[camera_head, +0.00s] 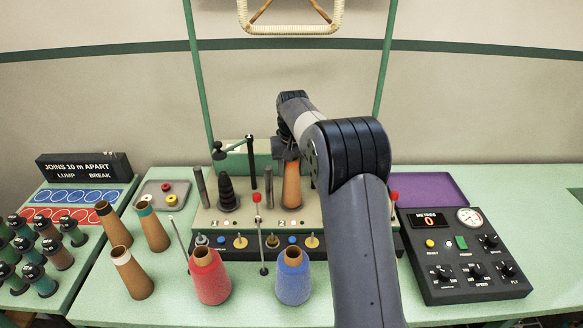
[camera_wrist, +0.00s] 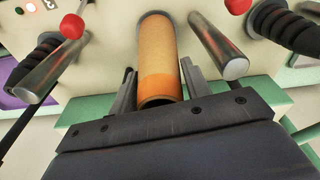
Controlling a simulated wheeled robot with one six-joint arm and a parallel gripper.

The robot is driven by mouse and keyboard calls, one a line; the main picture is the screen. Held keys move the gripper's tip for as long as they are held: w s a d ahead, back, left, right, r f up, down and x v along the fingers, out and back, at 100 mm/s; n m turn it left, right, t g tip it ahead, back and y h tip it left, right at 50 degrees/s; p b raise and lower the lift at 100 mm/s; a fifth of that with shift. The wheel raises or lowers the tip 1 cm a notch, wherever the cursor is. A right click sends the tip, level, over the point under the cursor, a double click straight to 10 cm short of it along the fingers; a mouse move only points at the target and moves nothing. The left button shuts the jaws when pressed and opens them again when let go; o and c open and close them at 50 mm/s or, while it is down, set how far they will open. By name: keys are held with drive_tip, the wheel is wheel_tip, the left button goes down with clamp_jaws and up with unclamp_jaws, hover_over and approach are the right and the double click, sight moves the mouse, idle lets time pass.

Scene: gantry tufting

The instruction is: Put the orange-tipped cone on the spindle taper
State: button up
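The orange-tipped cone (camera_head: 291,188) stands upright at the station marked 2 on the machine deck, with its wide end down at or close to the deck. In the wrist view the cone (camera_wrist: 157,50) has its orange band and open narrow end toward me. My gripper (camera_wrist: 159,75) has a finger on each side of the cone, apparently touching it; in the head view my gripper (camera_head: 290,150) is above it, partly hidden by my arm. A bare black spindle taper (camera_head: 227,193) stands to the left. Any taper under the cone is hidden.
Steel posts (camera_head: 268,187) and red-knobbed levers (camera_head: 257,198) stand close around the cone. Red (camera_head: 209,278) and blue (camera_head: 292,280) yarn cones stand in front. Several bare cones, one teal-tipped (camera_head: 152,230), stand left. A control box (camera_head: 465,255) is at right.

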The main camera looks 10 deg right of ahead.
drive_tip(key=o, duration=0.5)
drive_tip(key=r, duration=0.3)
drive_tip(key=s+r, duration=0.1)
drive_tip(key=r, duration=0.6)
drive_tip(key=shift+s+r+b, duration=0.15)
drive_tip(key=shift+r+b, duration=0.25)
drive_tip(key=shift+f, duration=0.1)
drive_tip(key=f, duration=0.7)
drive_tip(key=w+f+p, duration=0.1)
drive_tip(key=f, duration=0.2)
drive_tip(key=shift+w+f, duration=0.1)
drive_tip(key=shift+f, duration=0.25)
drive_tip(key=shift+w+r+p, duration=0.1)
drive_tip(key=shift+r+p, duration=0.3)
drive_tip(key=shift+r, duration=0.9)
